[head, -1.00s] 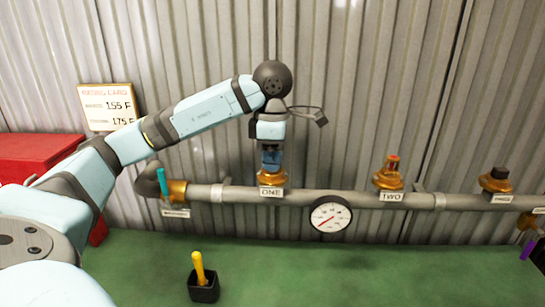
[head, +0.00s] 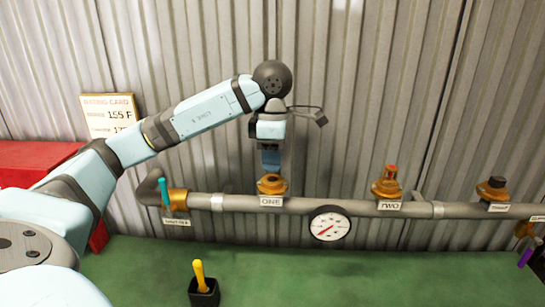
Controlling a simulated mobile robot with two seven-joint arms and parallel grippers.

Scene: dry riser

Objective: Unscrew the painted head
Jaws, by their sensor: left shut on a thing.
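My left gripper (head: 271,160) hangs straight down above the brass fitting (head: 272,186) labelled ONE on the grey pipe. It is shut on the painted head, which is mostly hidden between the fingers; its outline and colour are hard to make out. A small gap shows between the fingertips and the fitting, whose top looks dark. Fitting TWO (head: 387,189) carries a head with a red-orange top (head: 390,171). The third fitting (head: 492,192) has a dark top. My right gripper is not in view.
A pressure gauge (head: 330,227) hangs under the pipe (head: 305,204). A teal-handled valve (head: 164,191) is at its left end, a purple handle (head: 525,257) at far right. A yellow-handled tool stands in a black holder (head: 204,294) on the green floor. A rating card (head: 110,115) hangs at left.

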